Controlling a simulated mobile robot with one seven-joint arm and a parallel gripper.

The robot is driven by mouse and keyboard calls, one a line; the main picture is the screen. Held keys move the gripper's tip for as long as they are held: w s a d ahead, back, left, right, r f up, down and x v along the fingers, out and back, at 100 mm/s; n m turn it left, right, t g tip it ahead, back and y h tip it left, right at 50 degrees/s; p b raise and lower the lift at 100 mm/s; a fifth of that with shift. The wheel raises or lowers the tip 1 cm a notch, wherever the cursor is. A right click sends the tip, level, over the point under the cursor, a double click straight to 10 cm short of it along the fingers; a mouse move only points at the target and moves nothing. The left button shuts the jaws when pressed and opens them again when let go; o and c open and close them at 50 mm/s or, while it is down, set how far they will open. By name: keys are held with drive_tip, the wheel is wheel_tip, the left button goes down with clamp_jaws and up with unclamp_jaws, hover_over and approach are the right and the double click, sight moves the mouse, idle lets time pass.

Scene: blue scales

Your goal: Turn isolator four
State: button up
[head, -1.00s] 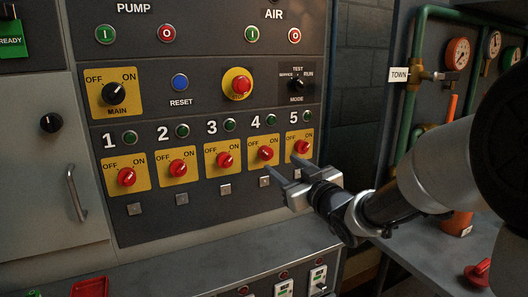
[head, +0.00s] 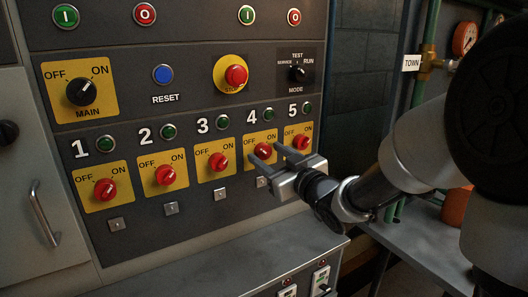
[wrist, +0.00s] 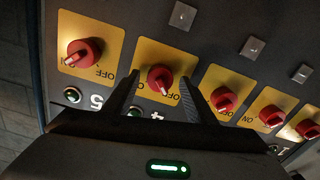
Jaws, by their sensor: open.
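Isolator four is a red rotary knob (head: 263,151) on a yellow plate marked OFF and ON, under the number 4 on the dark panel. My gripper (head: 265,152) is open in front of it, coming from the lower right. In the upside-down wrist view the four knob (wrist: 160,78) shows between my two spread fingers, with the number 4 below it. I see no finger closed on the knob.
Isolator five (head: 300,142) is close on the right, isolator three (head: 218,162) on the left, each a similar red knob. Green lamps sit above the knobs and small square tags (head: 220,194) below. A grey ledge (head: 215,268) runs under the panel.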

idle(0.3)
drive_tip(key=c, duration=1)
drive_tip(key=shift+c, duration=0.2)
drive_tip(key=shift+r, duration=0.1)
drive_tip(key=m+p, duration=0.2)
drive_tip(key=m, duration=0.1)
drive_tip(key=shift+r, duration=0.1)
drive_tip(key=m+p, duration=0.4)
drive_tip(key=m, duration=0.1)
drive_tip(key=shift+m, duration=0.3)
drive_tip(key=m+p, duration=0.3)
drive_tip(key=m, duration=0.1)
drive_tip(key=shift+m, duration=0.3)
drive_tip(key=m+p, duration=0.3)
drive_tip(key=m, duration=0.1)
drive_tip(key=shift+w+m, duration=0.1)
drive_tip(key=shift+m, duration=0.2)
